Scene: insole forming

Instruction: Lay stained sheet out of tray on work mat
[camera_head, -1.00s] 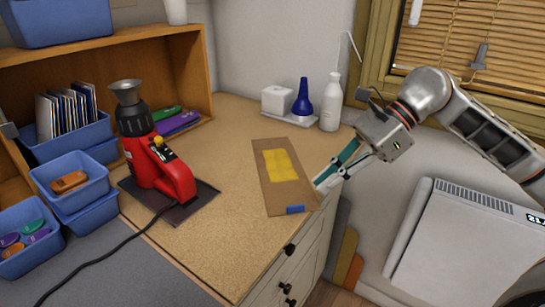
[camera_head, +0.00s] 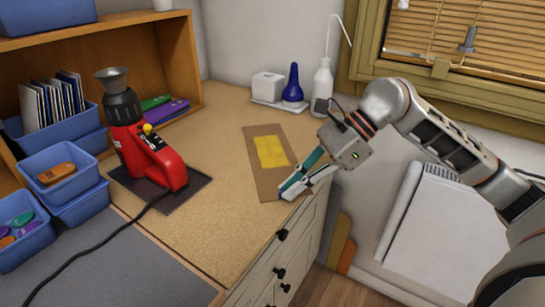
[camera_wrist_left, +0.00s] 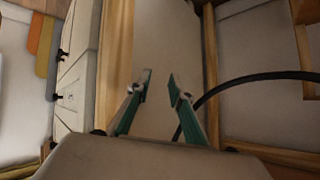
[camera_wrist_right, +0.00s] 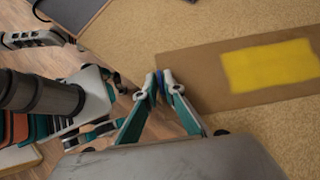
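A flat brown sheet with a yellow stain (camera_head: 257,178) lies on the tan worktop near its right edge. It also shows in the right wrist view (camera_wrist_right: 205,80). A blue tab (camera_wrist_right: 159,78) sits at its near end. My right gripper (camera_head: 288,190) is at that end, its fingertips close together around the blue tab, which they mostly hide. My left gripper (camera_wrist_left: 158,80) shows only in its wrist view, open and empty, with a clear gap between the fingertips. A grey mat (camera_head: 130,265) lies at the lower left. I cannot make out a tray under the sheet.
A red heat tool (camera_head: 150,160) stands on a dark plate left of the sheet, its black cable crossing the grey mat. Blue bins (camera_head: 65,175) stand at the left. Bottles (camera_head: 322,85) stand at the back. The worktop between tool and sheet is clear.

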